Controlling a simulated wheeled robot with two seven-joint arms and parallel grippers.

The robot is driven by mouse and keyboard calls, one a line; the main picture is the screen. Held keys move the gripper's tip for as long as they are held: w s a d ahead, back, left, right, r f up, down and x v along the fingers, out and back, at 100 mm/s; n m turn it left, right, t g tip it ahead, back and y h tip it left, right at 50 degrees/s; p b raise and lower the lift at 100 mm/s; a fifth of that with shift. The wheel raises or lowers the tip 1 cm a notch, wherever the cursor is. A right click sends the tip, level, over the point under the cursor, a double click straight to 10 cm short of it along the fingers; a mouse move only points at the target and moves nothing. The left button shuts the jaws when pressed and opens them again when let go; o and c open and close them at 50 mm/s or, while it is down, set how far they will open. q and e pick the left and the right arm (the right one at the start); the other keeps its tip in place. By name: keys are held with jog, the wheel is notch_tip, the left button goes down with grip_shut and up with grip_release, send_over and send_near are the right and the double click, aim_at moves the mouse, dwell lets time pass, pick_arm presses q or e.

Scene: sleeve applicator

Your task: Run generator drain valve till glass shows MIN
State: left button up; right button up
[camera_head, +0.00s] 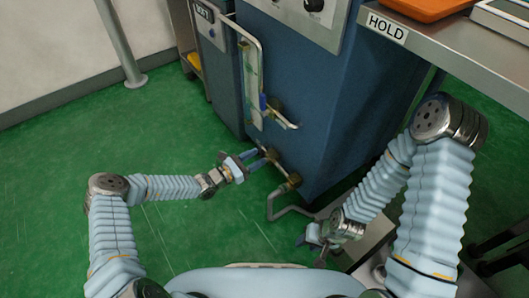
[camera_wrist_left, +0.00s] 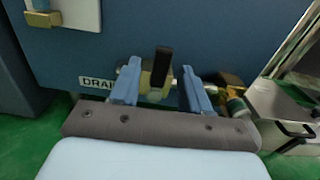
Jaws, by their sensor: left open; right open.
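The drain valve shows in the left wrist view as a brass body with a dark upright lever (camera_wrist_left: 161,68), beside a partly covered DRAIN label (camera_wrist_left: 90,83). My left gripper (camera_head: 256,160) is open in front of it, low on the blue generator cabinet (camera_head: 310,100). In the left wrist view my left gripper's fingers (camera_wrist_left: 160,90) stand either side of the lever, with gaps to both. The sight glass (camera_head: 251,72) is upright on the cabinet side; its level and any MIN mark are too small to read. My right gripper (camera_head: 318,243) is open and empty, low at the cabinet's right.
A bent drain pipe (camera_head: 285,207) runs from the cabinet's lower edge near the floor. A steel bench (camera_head: 470,60) marked HOLD stands at the right, with an orange tray (camera_head: 430,8) on it. Green floor (camera_head: 120,135) is clear at the left.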

pick_arm(q)
jog(key=v, duration=0.8)
jog(key=shift+s+a, duration=0.2)
